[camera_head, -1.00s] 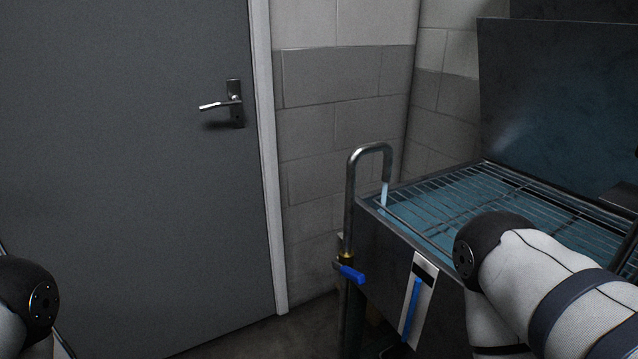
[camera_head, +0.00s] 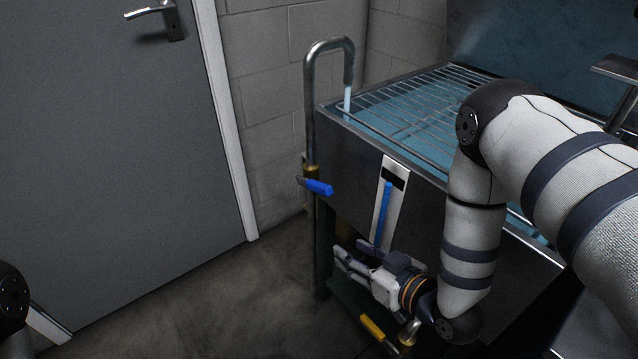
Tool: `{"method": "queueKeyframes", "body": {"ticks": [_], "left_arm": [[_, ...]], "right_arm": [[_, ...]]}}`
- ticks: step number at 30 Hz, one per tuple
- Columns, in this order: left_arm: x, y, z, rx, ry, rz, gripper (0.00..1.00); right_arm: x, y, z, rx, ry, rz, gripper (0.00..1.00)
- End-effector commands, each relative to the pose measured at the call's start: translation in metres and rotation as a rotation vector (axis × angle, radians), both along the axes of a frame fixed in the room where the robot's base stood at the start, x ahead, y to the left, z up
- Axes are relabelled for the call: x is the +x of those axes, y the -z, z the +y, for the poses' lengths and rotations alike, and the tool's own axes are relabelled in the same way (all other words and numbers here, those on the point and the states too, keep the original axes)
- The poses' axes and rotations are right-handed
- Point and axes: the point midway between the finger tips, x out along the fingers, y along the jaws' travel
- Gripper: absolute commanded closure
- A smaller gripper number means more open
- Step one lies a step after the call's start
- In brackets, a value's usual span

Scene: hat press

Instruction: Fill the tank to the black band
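The metal tank (camera_head: 352,150) holds blue water (camera_head: 415,108) under a wire rack. A pale stream (camera_head: 348,98) runs from the bent spout (camera_head: 330,44) into it. The blue-handled tap (camera_head: 318,187) is on the spout's pipe. On the tank's front, a white gauge (camera_head: 400,205) shows a blue column (camera_head: 383,215) whose top is at about the lower edge of the black band (camera_head: 393,178). My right gripper (camera_head: 342,262) looks open and empty, low in front of the tank, below the gauge and the tap. My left gripper is out of view.
A yellow handle (camera_head: 373,327) with a brass valve (camera_head: 408,333) sits low under the tank, near my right gripper. A grey door (camera_head: 100,150) and block wall (camera_head: 265,110) stand at the left. The floor (camera_head: 200,300) before the door is clear.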

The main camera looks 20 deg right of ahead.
Motion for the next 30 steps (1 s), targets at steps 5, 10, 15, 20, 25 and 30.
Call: {"method": "queueKeyframes", "body": {"ticks": [5, 10, 15, 20, 25, 30], "left_arm": [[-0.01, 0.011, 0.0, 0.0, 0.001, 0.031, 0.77], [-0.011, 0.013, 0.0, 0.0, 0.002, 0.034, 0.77], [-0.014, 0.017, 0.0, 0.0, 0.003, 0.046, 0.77], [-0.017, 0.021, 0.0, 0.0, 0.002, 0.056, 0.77], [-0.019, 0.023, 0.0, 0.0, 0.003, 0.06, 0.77], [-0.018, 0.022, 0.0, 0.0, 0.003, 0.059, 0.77]], "right_arm": [[0.051, -0.066, -0.003, 0.05, -0.046, -0.359, 0.63], [0.078, -0.074, 0.006, 0.055, -0.049, -0.386, 0.63], [0.12, -0.073, 0.022, 0.055, -0.048, -0.38, 0.63], [0.15, -0.072, 0.032, 0.054, -0.047, -0.377, 0.63], [0.164, -0.073, 0.038, 0.054, -0.047, -0.375, 0.63], [0.165, -0.074, 0.038, 0.054, -0.046, -0.376, 0.63]]}}
